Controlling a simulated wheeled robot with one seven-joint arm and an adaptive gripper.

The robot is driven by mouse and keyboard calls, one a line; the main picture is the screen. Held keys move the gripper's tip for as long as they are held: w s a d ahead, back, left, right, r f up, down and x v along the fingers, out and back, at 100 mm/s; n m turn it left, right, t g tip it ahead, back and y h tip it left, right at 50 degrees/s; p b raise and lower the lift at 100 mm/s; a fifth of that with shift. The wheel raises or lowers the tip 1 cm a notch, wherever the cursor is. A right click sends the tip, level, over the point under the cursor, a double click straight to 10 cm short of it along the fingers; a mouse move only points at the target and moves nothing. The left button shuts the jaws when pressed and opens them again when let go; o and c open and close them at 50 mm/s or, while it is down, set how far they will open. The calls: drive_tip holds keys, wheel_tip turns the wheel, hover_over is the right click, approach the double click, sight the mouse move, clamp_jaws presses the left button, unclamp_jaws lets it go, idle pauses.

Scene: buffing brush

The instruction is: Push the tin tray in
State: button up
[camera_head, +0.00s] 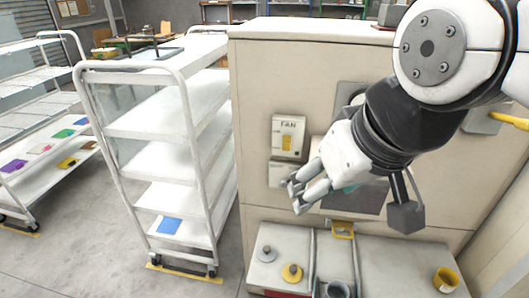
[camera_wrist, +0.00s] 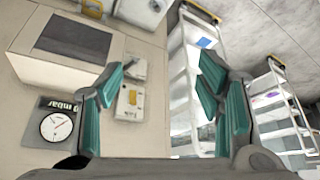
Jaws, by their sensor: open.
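My gripper (camera_head: 306,190) is open and empty in front of the cream machine (camera_head: 262,75), with its fingers pointing left in the head view. In the wrist view, the two teal-padded fingers of my gripper (camera_wrist: 170,68) stand apart with nothing between them. A yellow handle (camera_head: 342,229) is at the machine's lower front, below my gripper; I cannot tell whether it belongs to the tin tray. A dark rectangular panel (camera_head: 345,203) is partly behind my gripper, and shows in the wrist view (camera_wrist: 75,38). No tin tray can be made out with certainty.
A fan switch box (camera_head: 289,135) is on the machine front near my fingers. A dial gauge (camera_wrist: 58,126) shows in the wrist view. The lower ledge carries a grey knob (camera_head: 266,254), yellow knob (camera_head: 291,273) and yellow cup (camera_head: 446,280). A white shelf cart (camera_head: 160,112) stands left.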

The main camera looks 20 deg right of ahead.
drive_tip(key=shift+w+f+m, duration=0.15)
drive_tip(key=shift+w+m, duration=0.1)
drive_tip(key=shift+m, duration=0.05)
drive_tip(key=c, duration=0.5)
drive_tip(key=w+f+m, duration=0.1)
drive_tip(key=w+f+m+p, duration=0.1)
drive_tip(key=shift+w+a+m+g, duration=0.2)
drive_tip(key=shift+m+g, duration=0.1)
drive_tip(key=shift+g, duration=0.1)
clamp_jaws()
drive_tip(key=w+d+f+m+g+y+p, duration=0.1)
drive_tip(key=d+f+m+g+p, duration=0.1)
drive_tip(key=f+m, duration=0.8)
drive_tip(key=w+d+f+m+g+y+p, duration=0.1)
drive_tip(key=w+d+f+m+g+p, duration=0.15)
drive_tip(key=f+m, duration=0.8)
drive_tip(key=s+f+m+g+p, duration=0.4)
drive_tip(key=s+f+m, duration=1.5)
drive_tip(key=s, duration=0.4)
drive_tip(key=shift+n, duration=0.55)
drive_tip(key=f, duration=0.3)
drive_tip(key=f+b, duration=0.1)
drive_tip(key=f, duration=0.3)
drive_tip(key=f+b, duration=0.1)
drive_tip(key=f, duration=0.2)
drive_tip(key=shift+s+f, duration=0.15)
drive_tip(key=shift+s, duration=0.1)
drive_tip(key=shift+w+d+b, duration=0.55)
drive_tip(key=shift+w+b, duration=0.3)
drive_tip(key=shift+b, duration=0.25)
